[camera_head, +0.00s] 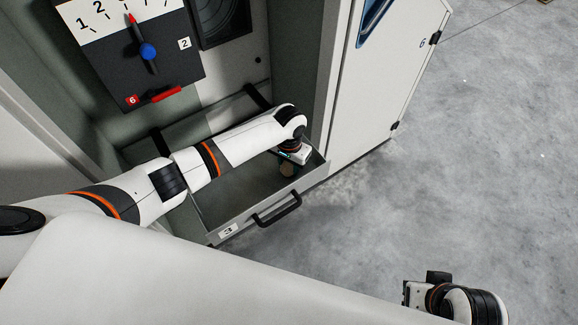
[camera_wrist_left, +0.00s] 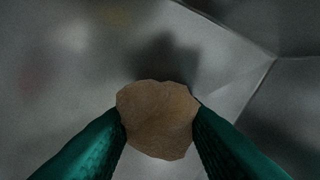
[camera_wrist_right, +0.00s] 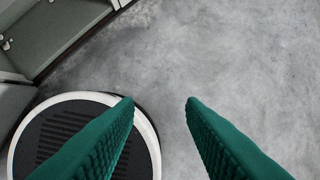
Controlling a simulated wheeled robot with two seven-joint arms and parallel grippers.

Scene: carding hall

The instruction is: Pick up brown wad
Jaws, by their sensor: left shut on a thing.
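The brown wad (camera_wrist_left: 158,120) sits between the two green fingers of my left gripper (camera_wrist_left: 160,128) in the left wrist view. Both fingers touch its sides, and the gripper is shut on it. In the head view the wad (camera_head: 287,169) shows only in small part under my left wrist, inside the open drawer (camera_head: 222,226) marked 3. The drawer's grey inner walls show behind the wad in the left wrist view. My right gripper (camera_wrist_right: 160,105) is open and empty over the floor, away from the drawer.
The drawer has a black front handle (camera_head: 278,210). Above it is a panel with a numbered dial and blue knob (camera_head: 148,51) and a red handle (camera_head: 166,94). A white cabinet door (camera_head: 375,85) stands at the right. The grey floor (camera_head: 480,180) to the right is clear.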

